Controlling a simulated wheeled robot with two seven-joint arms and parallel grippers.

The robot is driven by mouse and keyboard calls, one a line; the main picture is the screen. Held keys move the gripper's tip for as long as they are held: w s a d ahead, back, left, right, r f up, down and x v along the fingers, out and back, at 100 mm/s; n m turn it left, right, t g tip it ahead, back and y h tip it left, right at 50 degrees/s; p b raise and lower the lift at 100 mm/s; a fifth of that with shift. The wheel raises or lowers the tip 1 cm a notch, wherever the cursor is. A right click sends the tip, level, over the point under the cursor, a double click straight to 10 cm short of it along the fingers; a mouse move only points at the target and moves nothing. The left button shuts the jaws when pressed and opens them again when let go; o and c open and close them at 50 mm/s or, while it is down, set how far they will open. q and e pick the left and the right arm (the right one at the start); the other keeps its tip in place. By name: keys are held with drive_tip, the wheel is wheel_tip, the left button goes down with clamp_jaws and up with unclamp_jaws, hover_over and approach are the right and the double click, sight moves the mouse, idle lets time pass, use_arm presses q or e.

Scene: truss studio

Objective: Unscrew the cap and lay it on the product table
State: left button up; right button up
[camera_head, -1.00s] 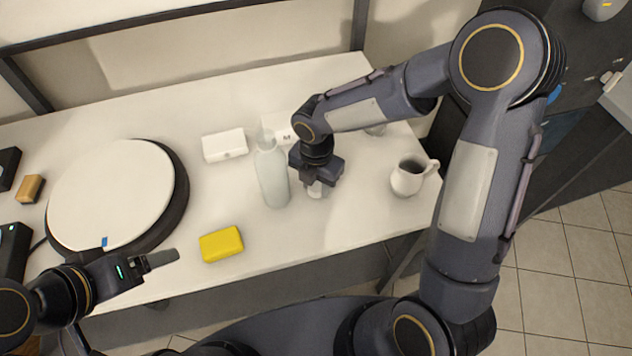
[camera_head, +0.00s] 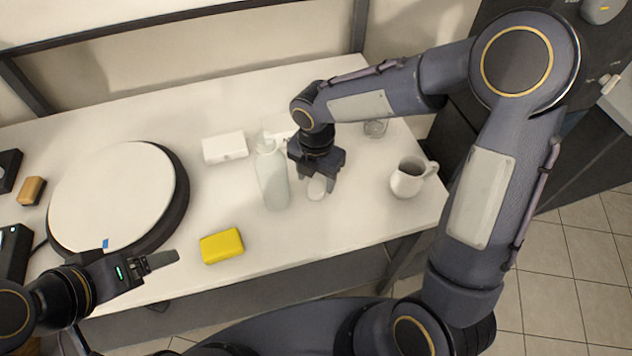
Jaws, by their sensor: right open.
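A pale translucent bottle (camera_head: 272,180) stands upright on the white product table (camera_head: 330,238). A small white cap (camera_head: 316,188) lies on the table just right of the bottle. My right gripper (camera_head: 316,185) is open above the cap, pointing down, with its fingers on either side of it. Whether the fingers touch the cap I cannot tell. The bottle's top is partly hard to make out against the white box behind it. My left gripper (camera_head: 162,260) is at the front left, over the table's front edge; its fingers look close together and hold nothing visible.
A yellow sponge-like block (camera_head: 222,245) lies in front of the bottle. A round turntable (camera_head: 112,195) fills the left. A white box (camera_head: 225,147) stands behind, a mug (camera_head: 409,177) and a glass (camera_head: 375,128) at right. A brown block (camera_head: 31,190) sits far left.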

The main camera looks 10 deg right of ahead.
sight(316, 188)
wheel_tip(316, 188, up, 9)
drive_tip(key=shift+f+p, duration=0.2)
drive_tip(key=shift+p, duration=0.15)
